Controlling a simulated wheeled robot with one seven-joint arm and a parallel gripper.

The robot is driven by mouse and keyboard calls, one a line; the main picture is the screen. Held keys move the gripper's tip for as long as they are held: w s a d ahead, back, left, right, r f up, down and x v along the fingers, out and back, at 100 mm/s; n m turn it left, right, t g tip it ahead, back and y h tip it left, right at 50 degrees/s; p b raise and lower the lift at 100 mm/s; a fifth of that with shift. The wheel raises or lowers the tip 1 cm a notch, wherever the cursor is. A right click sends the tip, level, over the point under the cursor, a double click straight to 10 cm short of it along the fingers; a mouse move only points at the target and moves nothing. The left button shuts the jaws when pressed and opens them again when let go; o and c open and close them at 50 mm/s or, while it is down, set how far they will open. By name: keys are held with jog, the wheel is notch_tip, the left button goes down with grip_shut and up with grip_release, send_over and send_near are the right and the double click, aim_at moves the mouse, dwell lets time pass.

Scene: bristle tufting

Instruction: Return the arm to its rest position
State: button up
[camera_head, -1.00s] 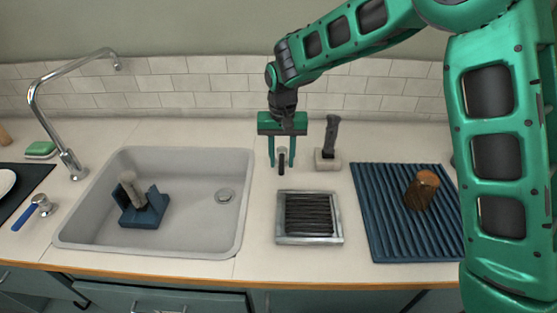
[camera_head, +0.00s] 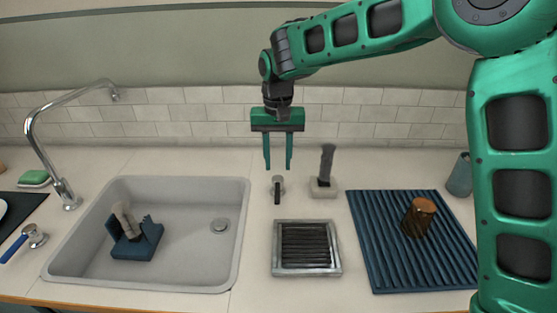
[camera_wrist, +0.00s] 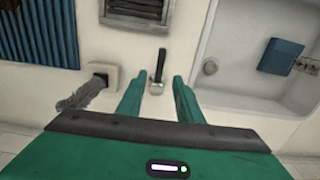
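My gripper (camera_head: 278,166) is open and empty, its two green fingers pointing down above the back of the counter. Below it a small metal tool with a dark handle (camera_head: 277,190) lies or stands on the counter; in the wrist view it (camera_wrist: 157,72) shows between and beyond my fingertips (camera_wrist: 154,84). My green arm reaches in from the upper right.
The grey sink (camera_head: 95,273) holds a blue block with a pale-handled brush (camera_head: 137,243). A dark brush in a pale base (camera_head: 324,187), a framed bristle tray (camera_head: 307,270), and a blue ribbed mat (camera_head: 389,274) with a brown cylinder (camera_head: 418,217) are on the counter. A grey-blue cup (camera_head: 460,176) stands behind.

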jog(key=s+d+r+m, duration=0.15)
jog(key=s+d, duration=0.25)
jog(key=d, duration=0.6)
jog(key=s+d+r+m+h, duration=0.1)
jog(key=s+d+r, duration=0.15)
jog(key=d, duration=0.85)
jog(key=s+d+r+m, duration=0.1)
jog(key=s+d, duration=0.3)
jog(key=d, duration=0.6)
jog(key=s+d+f+m, duration=0.1)
jog(key=s+d, duration=0.2)
jog(key=s, duration=0.4)
jog(key=s+d+f+m, duration=0.1)
jog(key=s+d, duration=0.3)
jog(key=s, duration=0.4)
jog(key=s+d+f+m+y, duration=0.1)
jog(key=s+d, duration=0.3)
jog(key=s, duration=0.4)
jog(key=shift+d+f, duration=0.15)
jog(key=shift+f, duration=0.3)
jog(key=shift+s, duration=0.1)
